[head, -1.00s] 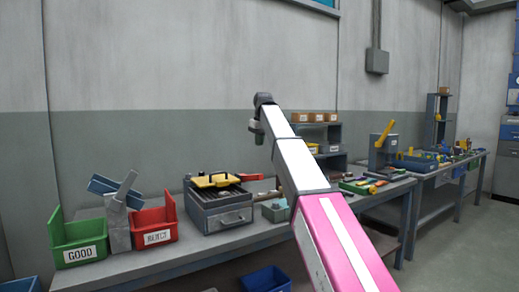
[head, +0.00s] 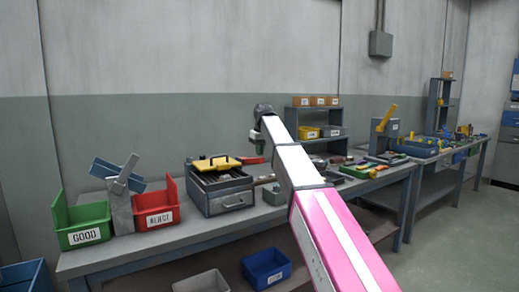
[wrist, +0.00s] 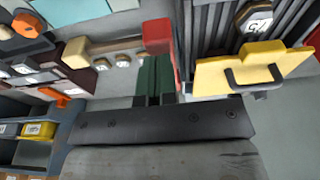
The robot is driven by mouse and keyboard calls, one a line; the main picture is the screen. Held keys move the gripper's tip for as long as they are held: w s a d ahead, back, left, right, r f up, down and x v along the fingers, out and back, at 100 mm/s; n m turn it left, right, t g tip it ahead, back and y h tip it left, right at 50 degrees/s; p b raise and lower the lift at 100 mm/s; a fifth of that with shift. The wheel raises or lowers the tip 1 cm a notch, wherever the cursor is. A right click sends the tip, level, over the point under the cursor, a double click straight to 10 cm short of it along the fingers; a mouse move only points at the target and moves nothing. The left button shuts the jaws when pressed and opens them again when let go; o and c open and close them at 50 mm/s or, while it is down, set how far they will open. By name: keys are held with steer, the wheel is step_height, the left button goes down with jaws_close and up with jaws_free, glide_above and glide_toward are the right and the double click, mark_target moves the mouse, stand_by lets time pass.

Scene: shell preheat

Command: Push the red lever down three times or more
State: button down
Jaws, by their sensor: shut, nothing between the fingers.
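The red lever (head: 252,160) sticks out at the right of the grey box with the yellow lid on the bench. In the wrist view its red end (wrist: 158,35) lies just beyond my fingertips, and its red arm runs down along their right side. My gripper (head: 256,136) is above the bench near the lever. In the wrist view its two dark green fingers (wrist: 155,72) are together with nothing between them. I cannot tell whether they touch the lever. The yellow lid (head: 215,163) with a dark handle is on the grey box (head: 224,200), left of my gripper.
A green GOOD bin (head: 85,236) and a red REJECT bin (head: 160,218) stand at the bench's left. A shelf (head: 292,117) with small boxes stands behind my arm. A blue bin (head: 267,268) is below the bench. Tools crowd the right side.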

step_height(320, 180, down, 8)
steer(key=s+d+t+y, duration=0.1)
steer(key=s+t+y, duration=0.1)
steer(key=t, duration=0.1)
steer(key=shift+d+f, duration=0.2)
steer(key=shift+f, duration=0.05)
stand_by(0.3)
steer(key=shift+r, duration=0.1)
steer(key=v, duration=1.3)
steer(key=shift+r+t, duration=0.3)
steer(key=shift+r, duration=0.05)
steer(key=shift+s, duration=0.1)
